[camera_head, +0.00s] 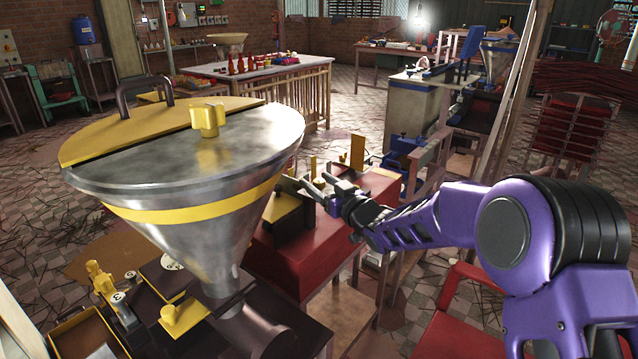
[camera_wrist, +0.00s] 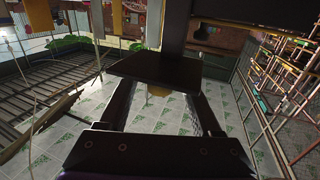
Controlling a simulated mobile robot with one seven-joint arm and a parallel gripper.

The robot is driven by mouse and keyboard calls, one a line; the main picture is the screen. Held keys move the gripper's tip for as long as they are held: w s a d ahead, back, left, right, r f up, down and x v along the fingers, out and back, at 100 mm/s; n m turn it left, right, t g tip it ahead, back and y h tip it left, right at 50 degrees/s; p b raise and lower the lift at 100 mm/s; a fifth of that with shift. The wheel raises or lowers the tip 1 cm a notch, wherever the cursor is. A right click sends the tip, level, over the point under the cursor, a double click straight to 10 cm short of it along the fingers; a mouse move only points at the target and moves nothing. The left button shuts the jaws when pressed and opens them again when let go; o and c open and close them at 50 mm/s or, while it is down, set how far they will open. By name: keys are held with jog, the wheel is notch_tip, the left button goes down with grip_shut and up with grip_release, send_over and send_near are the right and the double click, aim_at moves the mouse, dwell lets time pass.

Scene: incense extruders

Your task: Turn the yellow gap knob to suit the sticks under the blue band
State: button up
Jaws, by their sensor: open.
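My gripper (camera_head: 311,186) is open above the red machine body (camera_head: 312,245) right of the large metal hopper. In the wrist view its two dark fingers (camera_wrist: 160,95) stand apart, with a dark flat plate (camera_wrist: 158,68) across their tips. A small yellow piece (camera_wrist: 157,91) shows just under that plate, between the fingers; I cannot tell whether it is the gap knob or whether a finger touches it. In the head view a yellow-faced block (camera_head: 284,212) lies just below and left of the fingertips. I cannot make out the sticks or a blue band there.
The large hopper (camera_head: 225,225) with a yellow band fills the left; a yellow knob (camera_head: 207,121) stands on its lid. A yellow upright plate (camera_head: 357,151) and blue parts (camera_head: 404,148) stand beyond my gripper. Tiled floor shows between benches.

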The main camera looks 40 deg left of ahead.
grip_shut()
dwell(0.3)
jog(key=shift+r+n+g+p, duration=0.1)
jog(key=shift+n+g+p, duration=0.2)
jog(key=shift+g+p, duration=0.15)
jog(key=n+g+p, duration=0.2)
jog(key=g, duration=0.2)
jog(key=shift+w+r+y+p, duration=0.1)
jog(key=shift+y+p, duration=0.2)
jog(key=n+g, duration=0.3)
jog(key=shift+f+g+p, duration=0.25)
jog(key=shift+p, duration=0.15)
jog(key=shift+n+g+h, duration=0.5)
jog(key=shift+g, duration=0.4)
jog(key=shift+n+g+b, duration=0.3)
jog(key=shift+n+g, duration=0.1)
jog(key=shift+g, duration=0.2)
